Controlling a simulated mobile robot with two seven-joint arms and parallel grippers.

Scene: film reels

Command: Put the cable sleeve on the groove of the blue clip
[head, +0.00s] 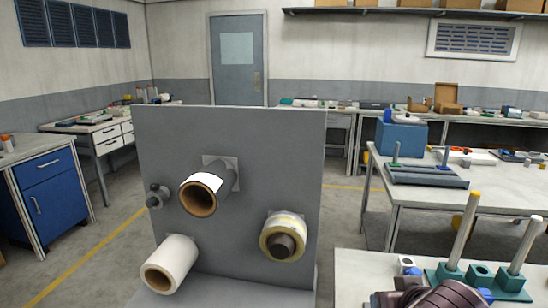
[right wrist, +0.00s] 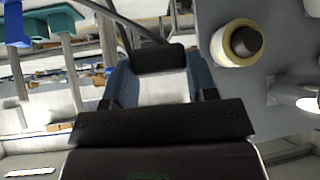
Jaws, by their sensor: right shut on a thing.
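My right gripper (right wrist: 160,62) points up the right wrist view. Its two fingers close on a short black rounded piece (right wrist: 159,57), which looks like the cable sleeve. The piece lies crosswise between the fingertips, clear of other things. A blue shape (right wrist: 15,24) at the upper left edge of that view may be the blue clip. It is cut off, so its groove does not show. In the head view a small blue part (head: 414,271) stands on the near right table; I cannot tell whether it is the clip. My left gripper is not in view.
A grey upright panel (head: 250,130) carries several rolls, including a white one (head: 174,259) and a yellowish one (head: 284,222). A dark rounded shape (head: 438,296) covers part of that table.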

